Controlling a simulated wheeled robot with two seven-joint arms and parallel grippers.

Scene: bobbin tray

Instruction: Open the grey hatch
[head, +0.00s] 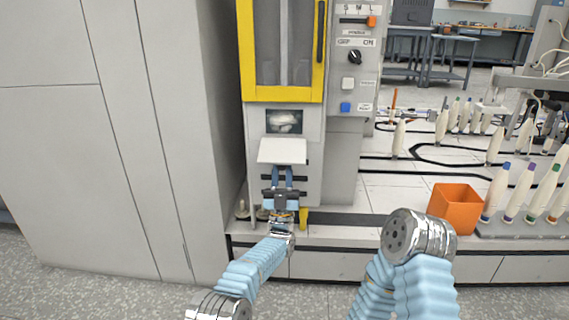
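The grey hatch (282,151) is a pale flap on the front of the machine, below the yellow-framed door. It stands tilted outward, and above it a dark opening (270,122) shows with a whitish thing inside. My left gripper (282,171) points up at the machine just under the flap's lower edge. Its two blue fingers show a gap between them. The fingertips are partly hidden at the flap, so I cannot tell whether they touch it. My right arm comes in at the lower right, and its gripper does not show.
The yellow-framed door (313,93) and a control panel (354,70) with knob and buttons are above. A grey cabinet (130,140) stands left. To the right are an orange bin (456,209) and a rack (515,230) with several white bobbins with coloured tips.

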